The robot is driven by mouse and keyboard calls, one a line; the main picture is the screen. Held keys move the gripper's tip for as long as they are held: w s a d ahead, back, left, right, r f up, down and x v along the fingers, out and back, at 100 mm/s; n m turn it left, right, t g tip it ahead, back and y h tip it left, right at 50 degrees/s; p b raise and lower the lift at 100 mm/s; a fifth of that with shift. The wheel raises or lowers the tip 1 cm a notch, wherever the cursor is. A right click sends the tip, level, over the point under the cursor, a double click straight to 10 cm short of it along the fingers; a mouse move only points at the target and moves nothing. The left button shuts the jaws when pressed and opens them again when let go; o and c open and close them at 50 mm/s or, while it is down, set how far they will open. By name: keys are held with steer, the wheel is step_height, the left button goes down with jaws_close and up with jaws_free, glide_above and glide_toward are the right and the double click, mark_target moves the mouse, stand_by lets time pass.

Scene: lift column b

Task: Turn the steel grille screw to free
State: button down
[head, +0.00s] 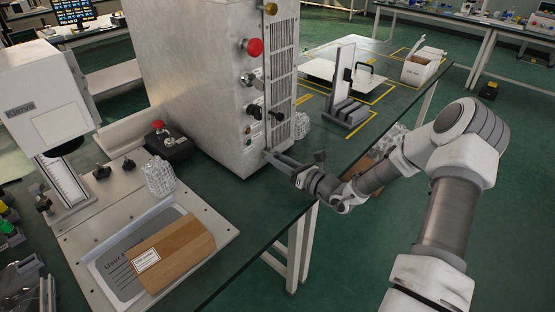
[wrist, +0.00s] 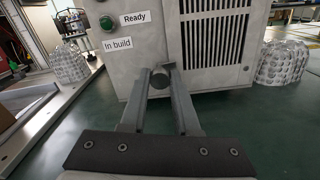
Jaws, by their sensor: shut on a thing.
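The tall grey machine cabinet (head: 190,75) stands on the green bench with a slotted grille (head: 281,90) on its front; the grille also shows in the wrist view (wrist: 215,40). My gripper (head: 268,155) reaches the cabinet's lower front from the right. In the wrist view my gripper (wrist: 160,76) is shut on the round steel grille screw (wrist: 160,80), at the grille's lower left. The fingers hide the screw's sides, and I cannot tell how far it is turned. In the head view the screw is not clear.
Above are a red button (head: 253,47) and black knobs (head: 278,113). Clear bubbled bundles stand left (wrist: 70,66) and right (wrist: 284,62) of the cabinet. A tray (head: 90,262) holds a brown box (head: 170,249). A black stand (head: 347,100) is behind my arm.

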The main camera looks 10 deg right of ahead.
steer(key=n, duration=0.4)
steer(key=shift+f+b, duration=0.1)
steer(key=shift+b, duration=0.25)
steer(key=n+b, duration=0.2)
steer(key=n, duration=0.2)
steer(key=shift+f+n, duration=0.1)
steer(key=shift+n, duration=0.2)
steer(key=n+b, duration=0.5)
steer(key=shift+f+b, duration=0.1)
steer(key=shift+b, duration=0.3)
steer(key=shift+n+b, duration=1.1)
steer(key=shift+b, duration=0.1)
steer(key=shift+n+b, duration=0.5)
steer(key=shift+b, duration=0.15)
steer(key=shift+r, duration=0.25)
steer(key=c, duration=0.6)
jaws_free()
steer(key=shift+c, duration=0.2)
